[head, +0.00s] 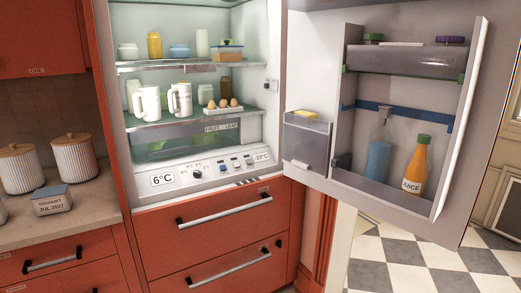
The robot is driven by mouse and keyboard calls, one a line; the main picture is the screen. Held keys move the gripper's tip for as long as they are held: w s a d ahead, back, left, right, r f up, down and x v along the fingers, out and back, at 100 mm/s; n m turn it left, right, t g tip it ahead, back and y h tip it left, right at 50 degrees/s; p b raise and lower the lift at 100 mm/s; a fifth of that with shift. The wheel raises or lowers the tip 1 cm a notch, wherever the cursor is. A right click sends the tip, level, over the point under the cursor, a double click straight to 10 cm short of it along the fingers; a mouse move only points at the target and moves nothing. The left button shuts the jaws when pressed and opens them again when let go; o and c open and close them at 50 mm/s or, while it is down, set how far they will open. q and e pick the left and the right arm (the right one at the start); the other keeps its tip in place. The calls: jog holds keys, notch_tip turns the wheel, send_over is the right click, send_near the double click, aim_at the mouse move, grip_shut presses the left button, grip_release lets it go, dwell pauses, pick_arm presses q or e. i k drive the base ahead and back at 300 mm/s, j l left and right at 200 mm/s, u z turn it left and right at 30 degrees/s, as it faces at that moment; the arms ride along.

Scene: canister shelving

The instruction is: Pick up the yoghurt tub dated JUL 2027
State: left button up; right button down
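The yoghurt tub (53,201) stands upright on the counter at the lower left of the head view. It is a grey-white tub with a blue-grey lid, and its front label reads "YOGHURT JUL 2027". It stands apart from the canisters behind it, near the counter's front edge. Neither my left nor my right gripper shows in the head view.
Two ribbed canisters with wooden lids, the left one (19,168) and the right one (75,157), stand behind the tub on the counter (95,205). Another object is cut off at the left edge. The open fridge door (478,130) reaches out on the right.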

aim_at(56, 200)
jog(key=u, duration=1.35)
jog(key=i+j+z, duration=0.1)
jog(key=i+j, duration=0.5)
jog(key=j, duration=0.15)
